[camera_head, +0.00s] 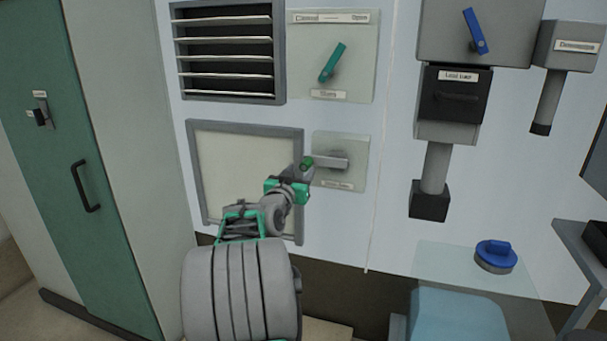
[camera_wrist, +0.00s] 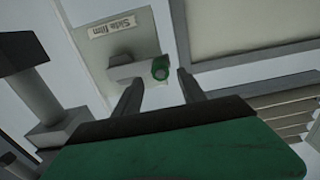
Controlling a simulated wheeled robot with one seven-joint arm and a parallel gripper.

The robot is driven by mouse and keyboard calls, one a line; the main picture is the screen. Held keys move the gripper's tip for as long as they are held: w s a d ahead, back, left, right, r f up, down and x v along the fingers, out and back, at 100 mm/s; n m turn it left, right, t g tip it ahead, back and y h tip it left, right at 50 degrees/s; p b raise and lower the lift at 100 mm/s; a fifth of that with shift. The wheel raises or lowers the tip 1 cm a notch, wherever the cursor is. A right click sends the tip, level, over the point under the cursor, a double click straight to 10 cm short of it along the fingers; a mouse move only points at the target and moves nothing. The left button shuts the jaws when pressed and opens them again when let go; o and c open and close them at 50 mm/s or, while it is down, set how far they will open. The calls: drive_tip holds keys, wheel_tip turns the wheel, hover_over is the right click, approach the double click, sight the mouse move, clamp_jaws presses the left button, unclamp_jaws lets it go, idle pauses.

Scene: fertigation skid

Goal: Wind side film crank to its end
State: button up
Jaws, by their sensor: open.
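The side film crank (camera_head: 333,160) is a grey arm on a pale plate (camera_head: 352,180) on the wall, with a green knob (camera_head: 307,163) at its left end. In the wrist view the crank arm (camera_wrist: 132,70) and green knob (camera_wrist: 160,69) show below a label reading "Side film". My gripper (camera_head: 300,172) is at the knob in the head view, partly covering its surroundings. In the wrist view my gripper (camera_wrist: 160,85) has its two fingers apart, with the knob just beyond and between their tips. I cannot tell whether either finger touches it.
A framed pale panel (camera_head: 245,165) is left of the crank, with a louvred vent (camera_head: 225,50) above it. A plate with a teal lever (camera_head: 332,62) is above the crank. A black-fronted box (camera_head: 455,95) and a blue-handled lid (camera_head: 496,255) are to the right.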

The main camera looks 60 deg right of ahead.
sight(304, 167)
drive_tip(key=d, duration=0.4)
drive_tip(key=shift+w, duration=0.35)
clamp_jaws()
idle(1.0)
